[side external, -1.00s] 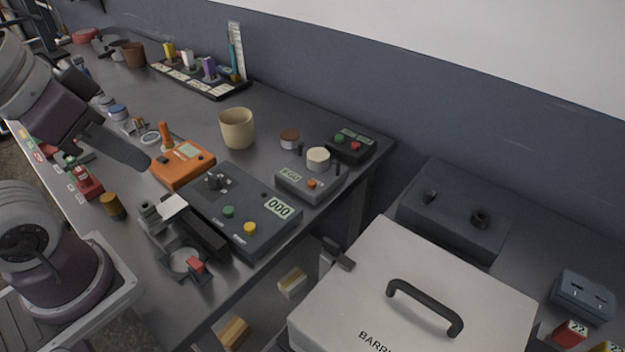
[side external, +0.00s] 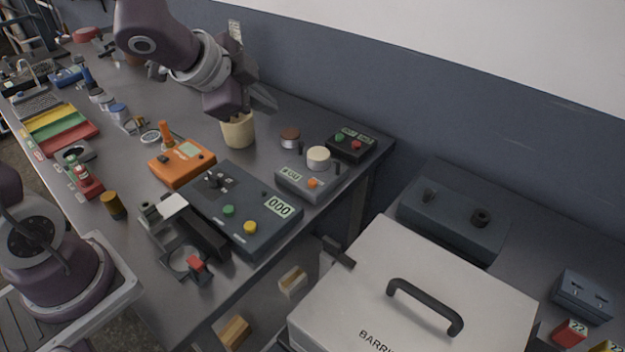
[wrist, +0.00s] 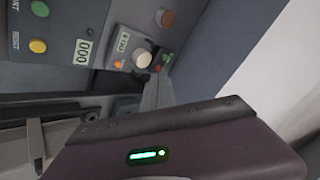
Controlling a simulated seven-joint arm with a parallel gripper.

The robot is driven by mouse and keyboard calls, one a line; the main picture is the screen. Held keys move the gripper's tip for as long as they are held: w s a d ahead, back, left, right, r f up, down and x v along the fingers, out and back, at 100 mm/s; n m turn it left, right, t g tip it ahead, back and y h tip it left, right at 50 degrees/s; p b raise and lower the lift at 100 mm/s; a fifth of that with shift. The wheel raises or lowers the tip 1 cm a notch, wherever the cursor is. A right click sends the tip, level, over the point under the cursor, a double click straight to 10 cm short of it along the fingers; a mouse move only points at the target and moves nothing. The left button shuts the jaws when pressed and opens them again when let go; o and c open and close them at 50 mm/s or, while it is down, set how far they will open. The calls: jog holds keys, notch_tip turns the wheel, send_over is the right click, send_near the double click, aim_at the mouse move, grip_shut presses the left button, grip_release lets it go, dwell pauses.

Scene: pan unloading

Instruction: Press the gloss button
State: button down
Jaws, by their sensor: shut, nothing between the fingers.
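No label reading "gloss" is legible, so I cannot tell which button bears that name. A small grey box (side external: 300,190) has a display, an orange button (side external: 312,183) and a cream round top beside it; the orange button also shows in the wrist view (wrist: 118,64). A dark console (side external: 215,222) with a 000 display has a green START button (wrist: 40,9) and a yellow RESET button (wrist: 38,46). A black box (side external: 335,148) carries green and red buttons. My gripper (side external: 264,100) is shut and empty, in the air above and behind the beige cup.
The beige cup (side external: 238,135) stands below my gripper. An orange meter (side external: 180,165) lies left of the console. A large white lidded case (side external: 400,300) stands at the right, beyond the table edge.

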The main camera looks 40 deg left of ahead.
aim_at(312, 183)
jog(key=w+d+f+m+h, duration=0.4)
jog(key=d, duration=0.2)
jog(key=shift+f, duration=0.3)
jog(key=shift+a+f, duration=0.1)
jog(key=shift+f, duration=4.3)
jog(key=shift+f, duration=0.4)
